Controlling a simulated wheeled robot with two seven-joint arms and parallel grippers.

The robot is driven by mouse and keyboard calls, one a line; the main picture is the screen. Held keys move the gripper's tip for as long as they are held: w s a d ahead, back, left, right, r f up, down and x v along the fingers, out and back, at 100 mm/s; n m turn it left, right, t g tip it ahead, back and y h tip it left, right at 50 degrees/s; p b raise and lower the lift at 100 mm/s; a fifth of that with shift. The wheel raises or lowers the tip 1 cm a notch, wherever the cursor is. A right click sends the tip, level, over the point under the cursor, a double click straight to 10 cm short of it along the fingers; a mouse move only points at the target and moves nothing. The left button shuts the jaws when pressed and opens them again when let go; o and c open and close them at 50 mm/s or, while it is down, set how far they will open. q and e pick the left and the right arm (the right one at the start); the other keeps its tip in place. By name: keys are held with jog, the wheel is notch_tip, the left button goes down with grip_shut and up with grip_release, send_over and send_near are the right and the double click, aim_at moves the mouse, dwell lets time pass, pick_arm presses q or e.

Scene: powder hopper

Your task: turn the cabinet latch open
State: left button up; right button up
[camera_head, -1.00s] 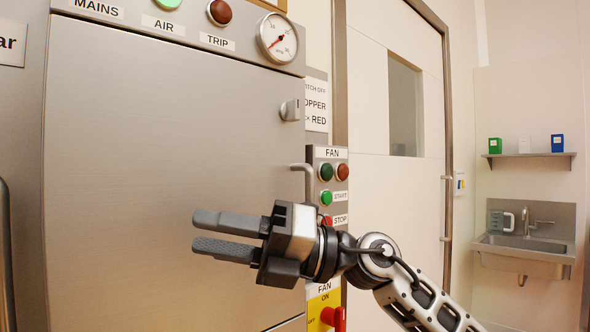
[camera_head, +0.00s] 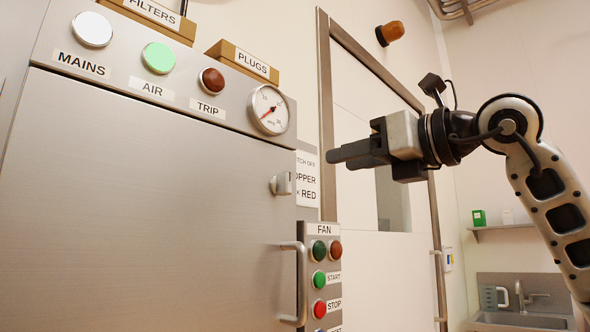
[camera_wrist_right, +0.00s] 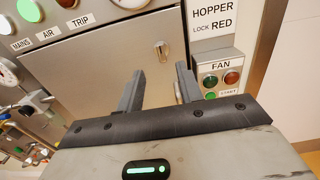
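The cabinet latch (camera_head: 282,184) is a small metal turn-knob near the upper right edge of the closed steel cabinet door (camera_head: 140,210). In the right wrist view the latch (camera_wrist_right: 162,49) appears ahead, beyond the gap between the fingertips. My right gripper (camera_head: 332,154) is to the right of the latch and slightly higher in the head view, apart from it. In the wrist view the two fingers of the right gripper (camera_wrist_right: 160,70) stand apart with nothing between them. My left gripper is not in view.
A vertical door handle (camera_head: 300,285) sticks out below the latch. The fan button panel (camera_head: 321,275) is right of the cabinet. Above the door are indicator lamps and a pressure gauge (camera_head: 269,109).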

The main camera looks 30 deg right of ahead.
aim_at(290, 173)
jog(key=p+x, duration=0.2)
jog(key=x, duration=0.9)
jog(key=shift+w+a, duration=0.1)
jog(key=shift+w, duration=0.1)
grip_shut()
